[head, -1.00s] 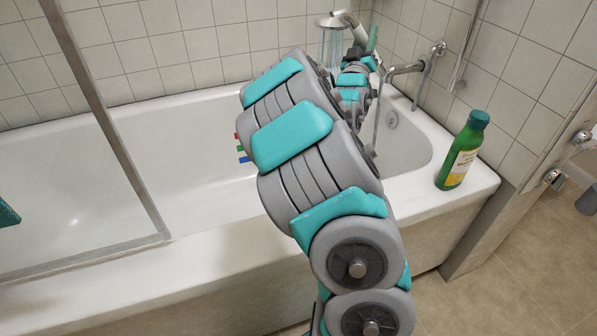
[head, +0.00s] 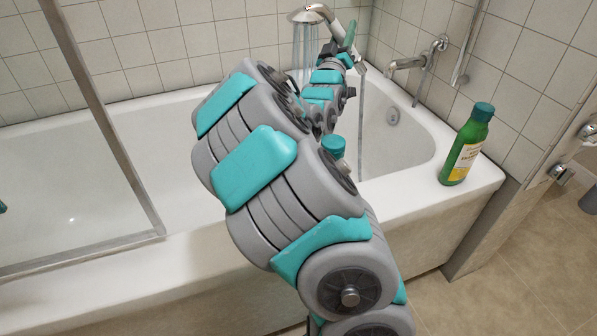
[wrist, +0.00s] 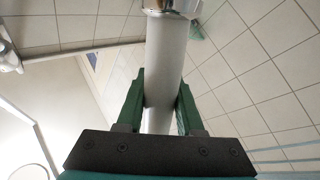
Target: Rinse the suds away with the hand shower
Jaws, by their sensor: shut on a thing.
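The hand shower (head: 303,15) is above the bathtub near the tiled back wall, its head facing down and water streaming from it into the tub. My gripper (head: 350,45) is shut around its handle. In the wrist view the green fingers of my gripper (wrist: 162,98) press on both sides of the pale grey handle (wrist: 166,60). The white bathtub (head: 395,165) shows bare walls at its right end. I cannot make out suds; my arm hides the middle of the tub.
A green bottle with a teal cap (head: 466,145) stands on the tub's front right corner. A wall tap (head: 405,63) is at the right end. A framed glass screen (head: 105,125) stands over the left part of the tub. Tiled floor (head: 510,265) lies free at right.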

